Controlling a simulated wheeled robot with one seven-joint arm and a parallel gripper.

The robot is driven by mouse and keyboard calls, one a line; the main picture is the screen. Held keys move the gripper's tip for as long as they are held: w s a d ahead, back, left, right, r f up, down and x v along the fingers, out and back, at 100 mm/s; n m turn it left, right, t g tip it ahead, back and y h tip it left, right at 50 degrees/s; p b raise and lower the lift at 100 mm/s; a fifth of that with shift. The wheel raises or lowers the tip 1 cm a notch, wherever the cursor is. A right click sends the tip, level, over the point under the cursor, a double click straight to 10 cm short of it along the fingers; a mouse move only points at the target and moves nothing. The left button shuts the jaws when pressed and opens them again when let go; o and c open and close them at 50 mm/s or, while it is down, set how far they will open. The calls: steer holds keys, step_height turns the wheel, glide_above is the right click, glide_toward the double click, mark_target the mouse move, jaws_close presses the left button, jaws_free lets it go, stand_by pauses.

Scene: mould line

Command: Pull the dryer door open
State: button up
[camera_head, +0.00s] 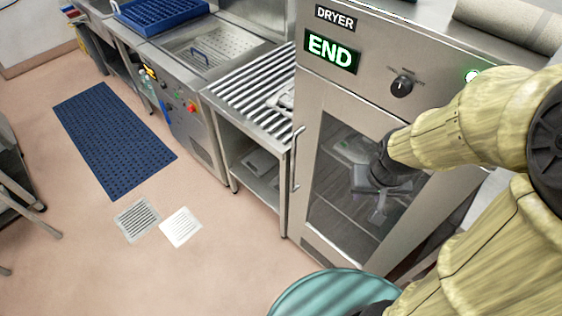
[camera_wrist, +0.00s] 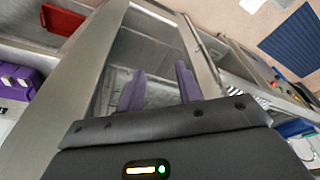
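The dryer (camera_head: 372,62) stands at the right of the head view, with a lit END display. Its door (camera_head: 310,215) has a metal frame around a dark glass window and looks closed. The upright bar handle (camera_head: 296,160) is on the door's left edge. My gripper (camera_head: 378,208) is in front of the window, to the right of the handle and apart from it. In the wrist view my gripper (camera_wrist: 158,84) shows two purple fingers spread apart with nothing between them. The door's frame and glass (camera_wrist: 150,55) lie beyond the fingers.
A slatted metal table (camera_head: 250,95) adjoins the dryer's left side. A teal round object (camera_head: 325,295) is at the bottom, below the door. A blue mat (camera_head: 113,138) and floor grates lie on the open floor at left. A purple object (camera_wrist: 15,80) is at the wrist view's left.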

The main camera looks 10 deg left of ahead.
steer(key=shift+w, duration=0.15)
steer(key=w+a+f+m+t+b, duration=0.3)
steer(key=w+a+f+t+b, duration=0.5)
steer(key=w+a+f+b, duration=0.85)
steer(key=s+a+f+m+t+h+b, duration=0.2)
steer(key=s+a+f+t+h+b, duration=0.3)
steer(key=a+f+h+b, duration=0.3)
step_height(320, 180, down, 5)
steer(key=shift+a+r+b, duration=0.2)
steer(key=shift+a+b, duration=0.4)
steer(key=shift+b, duration=0.3)
